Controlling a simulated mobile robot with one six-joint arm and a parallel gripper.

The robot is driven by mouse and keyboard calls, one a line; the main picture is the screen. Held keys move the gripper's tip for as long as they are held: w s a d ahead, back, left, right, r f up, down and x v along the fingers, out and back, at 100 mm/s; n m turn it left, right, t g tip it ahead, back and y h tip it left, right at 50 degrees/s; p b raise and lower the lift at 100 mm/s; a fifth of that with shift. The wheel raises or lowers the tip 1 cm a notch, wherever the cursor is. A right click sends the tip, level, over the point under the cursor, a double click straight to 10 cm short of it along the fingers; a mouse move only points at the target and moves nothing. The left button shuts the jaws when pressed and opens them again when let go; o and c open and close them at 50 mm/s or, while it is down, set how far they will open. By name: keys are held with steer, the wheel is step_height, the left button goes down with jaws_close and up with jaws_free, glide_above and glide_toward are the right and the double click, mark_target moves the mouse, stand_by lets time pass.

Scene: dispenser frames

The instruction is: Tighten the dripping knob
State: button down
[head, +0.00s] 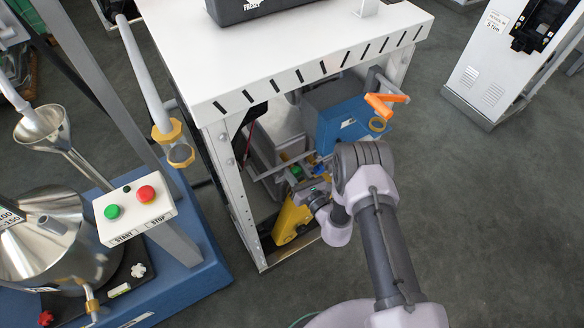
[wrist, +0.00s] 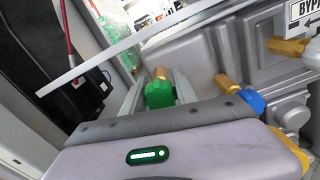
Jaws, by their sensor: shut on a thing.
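A green knob (wrist: 160,95) on a brass fitting shows in the wrist view, in front of a grey moulded panel. My gripper (wrist: 159,88) is shut on the green knob, with one finger on each side of it. A blue knob (wrist: 252,100) on another brass fitting is to the right, apart from my fingers. In the head view the green knob (head: 295,172) and the blue knob (head: 320,171) are small under the white table, partly hidden by my wrist. No drip can be made out, so I cannot tell which knob drips.
A grey bar (wrist: 140,38) crosses above my fingers. A "BYPASS" style label (wrist: 302,12) and a brass fitting (wrist: 288,46) are at right. The white table (head: 290,50) stands over the work space; a blue box (head: 342,115) with an orange handle (head: 384,103) is close to my arm.

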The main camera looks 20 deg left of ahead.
steer(key=shift+m+b, duration=0.3)
steer(key=shift+m, duration=0.9)
stand_by(0.6)
steer(key=c, duration=0.9)
jaws_free()
steer(key=shift+c, duration=0.2)
steer(key=shift+d, duration=0.1)
steer(key=p+v, duration=0.5)
steer(key=v, duration=1.2)
steer(key=shift+p, duration=0.4)
steer(key=shift+s+d, duration=0.1)
